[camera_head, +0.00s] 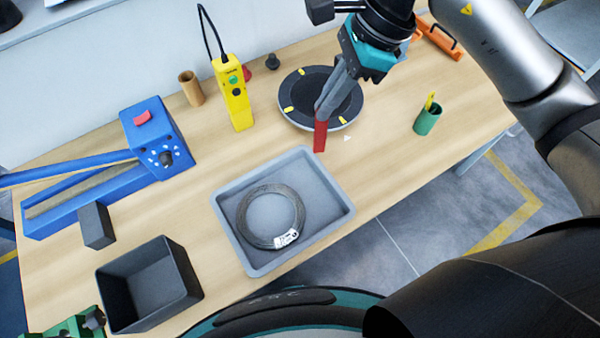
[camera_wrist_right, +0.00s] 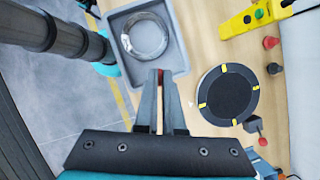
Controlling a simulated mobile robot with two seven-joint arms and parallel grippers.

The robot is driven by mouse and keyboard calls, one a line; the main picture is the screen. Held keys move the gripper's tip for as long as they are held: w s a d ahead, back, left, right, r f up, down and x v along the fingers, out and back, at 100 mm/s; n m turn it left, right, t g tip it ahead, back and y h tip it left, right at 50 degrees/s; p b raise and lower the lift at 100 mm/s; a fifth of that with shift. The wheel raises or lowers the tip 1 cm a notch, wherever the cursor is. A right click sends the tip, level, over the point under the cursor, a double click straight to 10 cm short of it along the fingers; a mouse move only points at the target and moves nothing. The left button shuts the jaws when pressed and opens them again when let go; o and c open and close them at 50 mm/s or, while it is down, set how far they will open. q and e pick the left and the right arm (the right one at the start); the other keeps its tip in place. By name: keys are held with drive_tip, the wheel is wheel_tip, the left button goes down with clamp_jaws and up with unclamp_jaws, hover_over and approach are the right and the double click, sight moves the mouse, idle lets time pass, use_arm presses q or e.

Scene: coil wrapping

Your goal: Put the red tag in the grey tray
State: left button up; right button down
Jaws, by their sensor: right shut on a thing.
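The red tag (camera_head: 320,138) hangs from the fingertips of my right gripper (camera_head: 326,108). The gripper is shut on it, above the table between the round black turntable and the grey tray (camera_head: 329,181). In the right wrist view, a bit of the red tag (camera_wrist_right: 160,73) shows between the fingertips (camera_wrist_right: 160,80). The tray also shows there (camera_wrist_right: 178,40), beyond the fingers. A dark wire coil (camera_head: 246,209) with a white label (camera_head: 286,239) lies in the tray.
The black turntable (camera_head: 313,84) with yellow marks stands behind the tag. A yellow control box (camera_head: 236,100) and a wooden cup (camera_head: 191,88) stand farther back. A green cup (camera_head: 428,119) is at right. A black bin (camera_head: 148,281) and blue machine (camera_head: 157,143) are left.

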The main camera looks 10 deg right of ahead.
wheel_tip(320, 180, down, 18)
idle(0.4)
drive_tip(key=c, duration=1.5)
unclamp_jaws()
drive_tip(key=shift+s+f, duration=0.1)
drive_tip(key=o, duration=0.5)
drive_tip(key=v, duration=1.2)
